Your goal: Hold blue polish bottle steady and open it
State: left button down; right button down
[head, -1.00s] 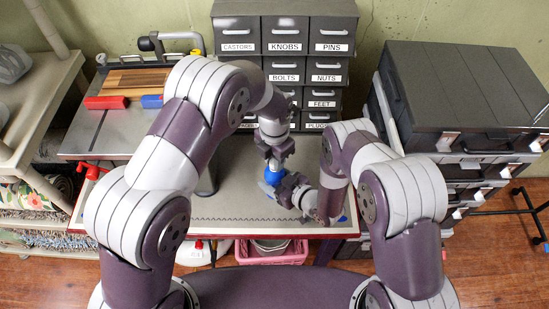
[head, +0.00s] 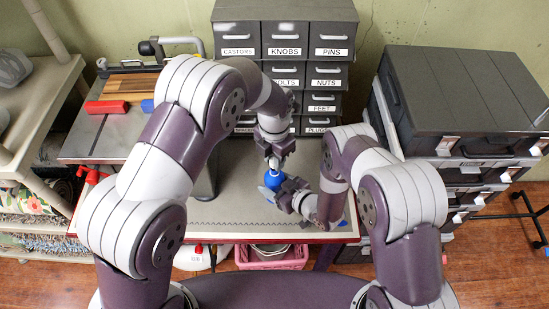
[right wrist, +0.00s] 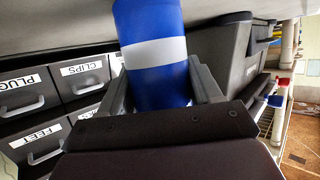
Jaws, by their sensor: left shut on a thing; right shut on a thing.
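The blue polish bottle (head: 277,182) is held above the workbench top (head: 235,211), near the middle of the head view. My right gripper (head: 279,190) is shut on its body from the lower right. In the right wrist view, the bottle (right wrist: 153,48) shows a white band and sits between the two grey fingers. My left gripper (head: 273,163) points down from above and is shut at the top of the bottle, where a small pale part shows. The cap is mostly hidden by the fingers, and I cannot tell whether it is loose.
A grey labelled drawer cabinet (head: 286,30) stands behind the bench. A dark case (head: 465,95) sits on drawers at the right. A board with a red block (head: 106,107) lies at the left. A pink basket (head: 271,265) is below the bench. The front bench top is mostly clear.

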pick_arm(q)
notch_tip(320, 180, up, 3)
jog(key=shift+r, duration=0.2)
pick_arm(e)
jog(key=shift+c, duration=0.7)
grip_release()
